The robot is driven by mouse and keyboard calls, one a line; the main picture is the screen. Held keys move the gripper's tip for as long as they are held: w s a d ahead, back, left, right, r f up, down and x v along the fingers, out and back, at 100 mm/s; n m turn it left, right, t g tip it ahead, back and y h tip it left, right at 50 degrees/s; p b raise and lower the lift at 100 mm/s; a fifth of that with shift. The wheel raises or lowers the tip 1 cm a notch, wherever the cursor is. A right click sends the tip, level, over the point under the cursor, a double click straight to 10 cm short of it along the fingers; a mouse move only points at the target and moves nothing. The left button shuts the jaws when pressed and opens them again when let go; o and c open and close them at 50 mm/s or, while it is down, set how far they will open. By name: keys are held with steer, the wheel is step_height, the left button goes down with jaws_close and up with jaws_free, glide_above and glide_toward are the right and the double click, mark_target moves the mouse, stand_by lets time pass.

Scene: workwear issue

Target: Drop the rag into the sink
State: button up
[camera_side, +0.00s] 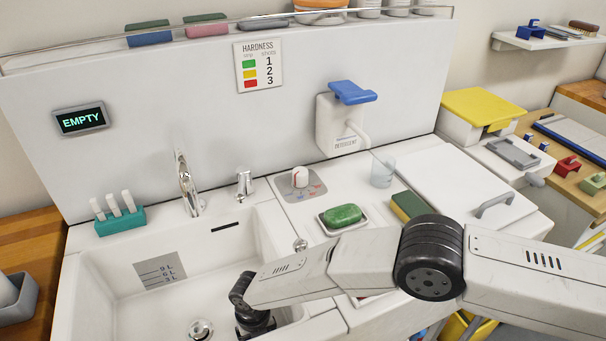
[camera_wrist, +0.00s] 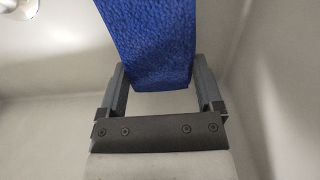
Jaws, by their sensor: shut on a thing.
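The rag is deep blue with a rough texture; in the wrist view the rag (camera_wrist: 150,42) lies between the two fingers of my gripper (camera_wrist: 160,78) and runs out past the top edge. My gripper is shut on it. The sink (camera_side: 110,275) is a white basin at the lower left of the side view, with a drain (camera_side: 200,328) in its floor. My wrist reaches down over the basin's right part there, and the fingertips and rag are out of sight. In the wrist view the pale sink floor and walls (camera_wrist: 50,110) surround my gripper and the rag.
A tap (camera_side: 187,185) stands at the sink's back edge. A teal holder (camera_side: 120,221) with white sticks is at the back left corner. Right of the sink are a green soap (camera_side: 342,215) in a dish, a sponge (camera_side: 408,207) and a clear cup (camera_side: 383,172).

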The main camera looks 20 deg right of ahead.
steer(key=shift+f, duration=0.6)
steer(key=o, duration=1)
steer(key=shift+r, duration=0.15)
step_height(320, 180, up, 13)
stand_by(0.3)
steer(key=shift+w, duration=0.1)
stand_by(0.4)
